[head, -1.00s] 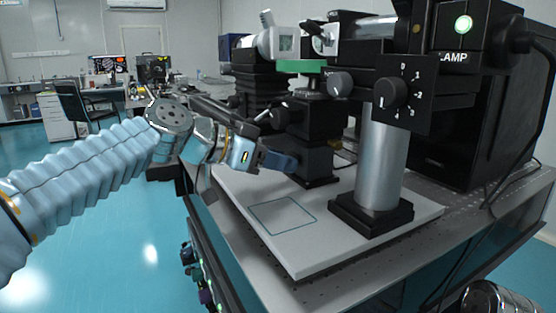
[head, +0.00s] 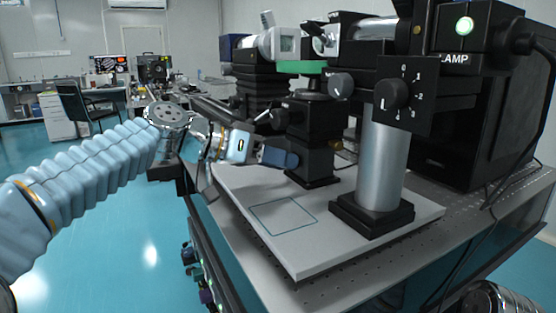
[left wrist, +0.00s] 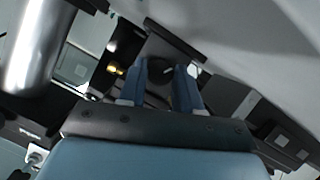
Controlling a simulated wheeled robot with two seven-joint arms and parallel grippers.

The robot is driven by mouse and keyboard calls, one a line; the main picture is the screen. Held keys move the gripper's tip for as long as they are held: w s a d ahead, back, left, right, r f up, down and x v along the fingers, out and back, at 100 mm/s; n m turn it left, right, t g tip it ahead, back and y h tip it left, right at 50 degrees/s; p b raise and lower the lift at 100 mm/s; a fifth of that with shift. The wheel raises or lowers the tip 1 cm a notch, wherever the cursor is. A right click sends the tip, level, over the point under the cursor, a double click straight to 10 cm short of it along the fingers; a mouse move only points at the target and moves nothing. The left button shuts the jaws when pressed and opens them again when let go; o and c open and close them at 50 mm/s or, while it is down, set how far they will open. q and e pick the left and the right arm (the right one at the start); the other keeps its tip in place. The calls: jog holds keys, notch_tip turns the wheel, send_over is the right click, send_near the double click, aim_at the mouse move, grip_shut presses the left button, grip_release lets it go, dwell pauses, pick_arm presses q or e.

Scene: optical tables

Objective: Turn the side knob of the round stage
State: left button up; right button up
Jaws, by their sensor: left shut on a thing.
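In the head view the fingers and mount hide this knob.
A silver post (head: 380,165) on a black foot stands right of the mount, carrying a black box with a numbered dial (head: 391,95). The white base plate (head: 330,240) has free room in front. A black lamp housing (head: 468,110) stands at the right.

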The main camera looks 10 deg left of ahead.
pick_arm(q)
jog(key=o, duration=1)
jog(key=shift+o, duration=0.2)
jog(key=v, duration=1.4)
jog(key=shift+b, duration=0.35)
